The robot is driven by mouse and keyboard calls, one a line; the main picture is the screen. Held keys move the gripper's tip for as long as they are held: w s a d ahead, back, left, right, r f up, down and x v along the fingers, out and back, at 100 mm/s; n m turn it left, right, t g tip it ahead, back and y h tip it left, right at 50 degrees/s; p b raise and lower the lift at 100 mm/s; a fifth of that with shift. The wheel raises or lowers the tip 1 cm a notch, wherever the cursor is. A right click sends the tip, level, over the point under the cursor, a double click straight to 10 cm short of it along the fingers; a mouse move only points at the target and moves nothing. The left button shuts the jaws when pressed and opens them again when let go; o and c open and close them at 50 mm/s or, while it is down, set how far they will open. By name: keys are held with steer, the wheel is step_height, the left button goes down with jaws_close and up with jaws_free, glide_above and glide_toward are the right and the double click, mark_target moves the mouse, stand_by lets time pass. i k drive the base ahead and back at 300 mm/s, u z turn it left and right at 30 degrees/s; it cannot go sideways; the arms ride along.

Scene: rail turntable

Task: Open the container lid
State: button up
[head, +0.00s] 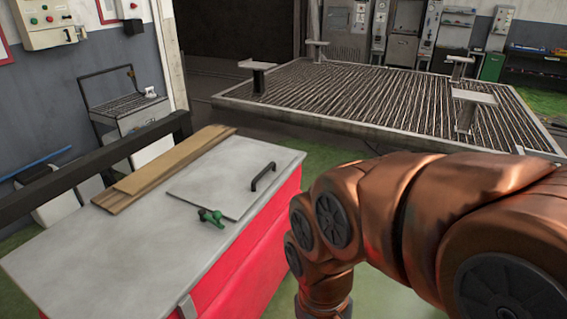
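A red container (268,240) with a grey top (105,255) stands at the lower left in the head view. A flat square grey lid (215,185) with a black bar handle (263,177) lies flush on the right part of the top, and it looks shut. My copper-coloured arm reaches in from the right and bends down beside the container's right side. My gripper is not in view; the arm's end runs off the bottom edge of the picture.
A green clamp-like object (211,217) sits at the lid's near edge. Wooden planks (165,165) lie along the top's back left. A dark beam (95,167) runs behind the container. A large metal grate platform (370,97) fills the back. Green floor (322,160) is clear between them.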

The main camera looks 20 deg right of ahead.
mark_target(229, 183)
steer(key=z, duration=0.05)
steer(key=i, duration=1.05)
steer(key=u, duration=0.75)
